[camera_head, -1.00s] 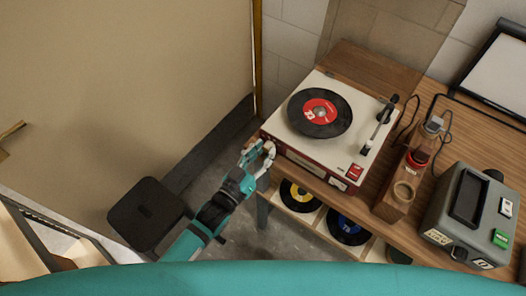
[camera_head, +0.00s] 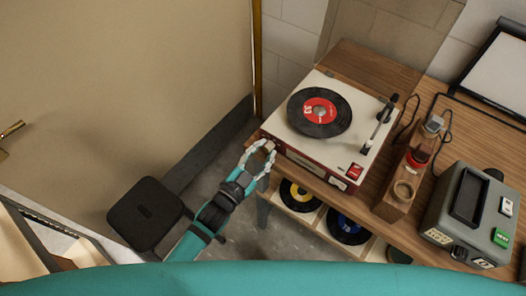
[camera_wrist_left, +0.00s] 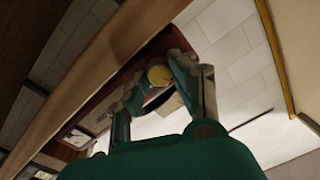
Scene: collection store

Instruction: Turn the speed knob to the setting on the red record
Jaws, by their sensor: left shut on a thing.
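The record player (camera_head: 283,152), dark red with a cream top, stands on the wooden bench. A black record with a red label (camera_head: 319,111) lies on its platter; I cannot read the small print on the label for certain. My left gripper (camera_head: 262,147) is at the player's front face, near its left end. In the left wrist view, its two fingers are shut on a round yellowish knob (camera_wrist_left: 159,75) on the red front. The fingers hide the knob in the head view, and I cannot read its setting. My right gripper is not in view.
Records with yellow (camera_head: 299,196) and blue (camera_head: 347,225) labels stand under the bench top. A wooden stand (camera_head: 403,187) and a grey device (camera_head: 467,216) are to the right. A black stool (camera_head: 146,213) is on the floor at left.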

